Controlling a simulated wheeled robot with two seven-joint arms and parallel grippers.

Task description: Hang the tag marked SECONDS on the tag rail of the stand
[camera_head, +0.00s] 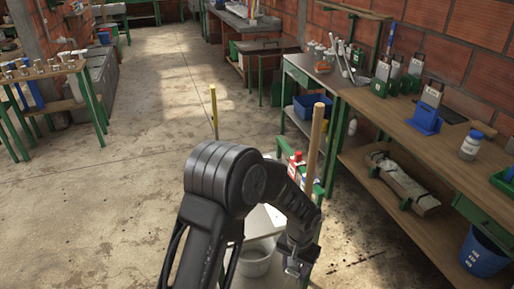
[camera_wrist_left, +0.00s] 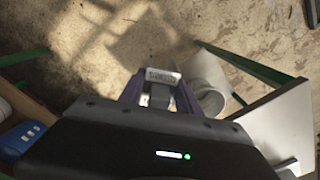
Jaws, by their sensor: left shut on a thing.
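My left gripper (camera_head: 297,264) hangs low at the bottom centre of the head view, in front of a small cart. In the left wrist view the left gripper (camera_wrist_left: 160,95) is shut on a small pale tag (camera_wrist_left: 162,75) with dark lettering. The letters are too small to read surely. The tag is held over the floor, apart from other things as far as I can tell. I cannot make out for sure which part is the tag rail; a wooden bar on posts (camera_head: 352,10) stands at the back of the right bench. My right gripper is out of view.
The bench (camera_head: 400,120) on the right carries a blue holder (camera_head: 426,120) and a white jar (camera_head: 471,146). A blue bucket (camera_head: 483,252) stands below.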

